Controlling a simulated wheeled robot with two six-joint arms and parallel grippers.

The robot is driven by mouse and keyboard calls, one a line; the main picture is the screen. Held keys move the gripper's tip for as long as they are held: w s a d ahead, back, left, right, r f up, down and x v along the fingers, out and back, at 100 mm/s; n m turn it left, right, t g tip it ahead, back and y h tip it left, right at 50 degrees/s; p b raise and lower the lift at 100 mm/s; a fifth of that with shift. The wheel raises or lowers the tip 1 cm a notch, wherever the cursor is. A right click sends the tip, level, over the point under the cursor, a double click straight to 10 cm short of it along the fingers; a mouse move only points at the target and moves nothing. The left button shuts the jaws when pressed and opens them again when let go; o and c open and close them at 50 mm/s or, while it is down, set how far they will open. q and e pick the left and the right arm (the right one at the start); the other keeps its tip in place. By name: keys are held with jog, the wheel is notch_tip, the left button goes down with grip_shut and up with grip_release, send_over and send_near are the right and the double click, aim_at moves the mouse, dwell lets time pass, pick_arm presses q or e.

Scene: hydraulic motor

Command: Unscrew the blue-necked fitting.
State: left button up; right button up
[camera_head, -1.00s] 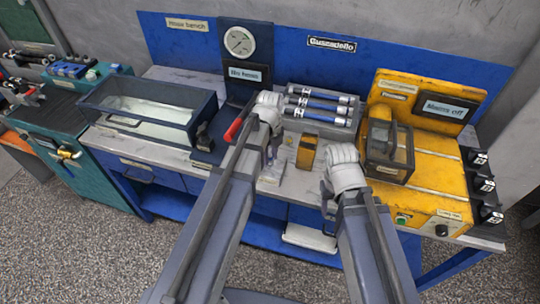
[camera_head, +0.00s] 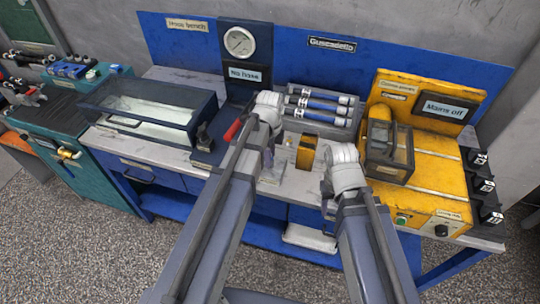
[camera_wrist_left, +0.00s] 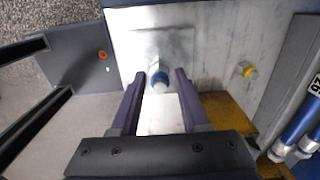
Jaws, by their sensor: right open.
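The blue-necked fitting (camera_wrist_left: 158,79) stands upright on a pale metal plate in the left wrist view, with its blue ring showing. My left gripper (camera_wrist_left: 159,74) is open, its two purple-grey fingers on either side of the fitting in this view, with gaps to it. I cannot tell how far the fingertips are above it. In the head view my left gripper (camera_head: 271,170) is partly hidden by its own arm, and the fitting cannot be made out. My right gripper (camera_head: 327,197) is near the bench's front edge, open, its fingers hardly visible.
A yellow-necked fitting (camera_wrist_left: 247,71) stands to the right in the left wrist view. A yellow and black block (camera_head: 306,153) stands between my arms. A glass-walled tank (camera_head: 205,118) stands left, a yellow unit (camera_head: 440,180) right.

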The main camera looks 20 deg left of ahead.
pick_arm(q)
jog(key=shift+o, duration=0.6)
jog(key=m, duration=1)
grip_shut()
dwell(0.3)
